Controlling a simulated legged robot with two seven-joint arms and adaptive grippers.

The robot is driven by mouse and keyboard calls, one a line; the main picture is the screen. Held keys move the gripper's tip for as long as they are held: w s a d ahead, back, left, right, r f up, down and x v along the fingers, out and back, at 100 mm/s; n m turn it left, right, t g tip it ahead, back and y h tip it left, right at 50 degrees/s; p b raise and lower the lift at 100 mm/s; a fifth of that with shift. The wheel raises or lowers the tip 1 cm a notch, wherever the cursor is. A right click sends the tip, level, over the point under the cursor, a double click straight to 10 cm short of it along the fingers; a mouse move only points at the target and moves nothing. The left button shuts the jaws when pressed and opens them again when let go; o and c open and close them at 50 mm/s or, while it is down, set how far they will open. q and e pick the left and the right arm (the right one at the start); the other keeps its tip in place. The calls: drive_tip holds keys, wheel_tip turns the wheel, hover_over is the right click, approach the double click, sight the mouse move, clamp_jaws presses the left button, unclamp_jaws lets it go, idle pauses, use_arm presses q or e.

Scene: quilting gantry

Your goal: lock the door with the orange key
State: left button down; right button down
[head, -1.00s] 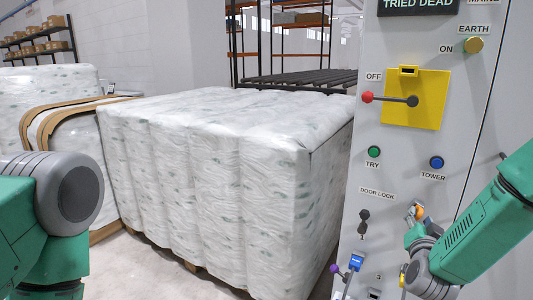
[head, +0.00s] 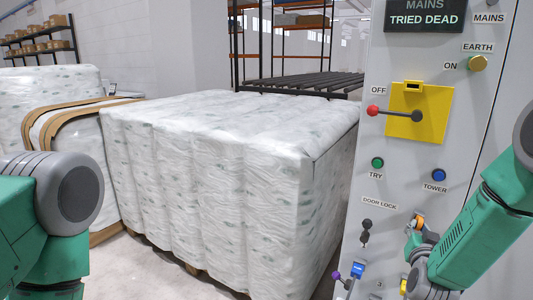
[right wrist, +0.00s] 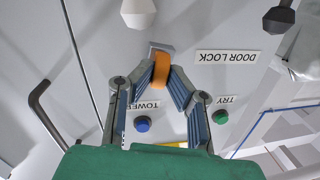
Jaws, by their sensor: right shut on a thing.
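The orange key (head: 418,222) is at the grey control panel, right of the DOOR LOCK label (head: 380,203). In the right wrist view, the orange key (right wrist: 161,72) sits between the fingertips of my right gripper (right wrist: 161,80), which is shut on it. The key's far end meets a small grey metal plate (right wrist: 161,48) on the panel; how deep it goes in is hidden. In the head view my right gripper (head: 417,240) is partly hidden by its wrist. My left gripper is out of view; only part of my left arm shows.
A black key-like part (head: 366,228) hangs below the label. The yellow plate (head: 418,125) with its red-knobbed lever, the green TRY button (head: 377,163) and the blue TOWER button (head: 438,175) are above. A wrapped pallet load (head: 230,180) stands left.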

drive_tip(key=shift+w+d+r+n, duration=0.1)
drive_tip(key=shift+n, duration=0.3)
drive_tip(key=shift+p, duration=0.4)
drive_tip(key=c, duration=1.6)
unclamp_jaws()
drive_tip(key=shift+c, duration=0.2)
drive_tip(key=shift+o, duration=0.8)
drive_tip(key=shift+w+f, duration=0.15)
drive_tip(key=shift+f, duration=0.1)
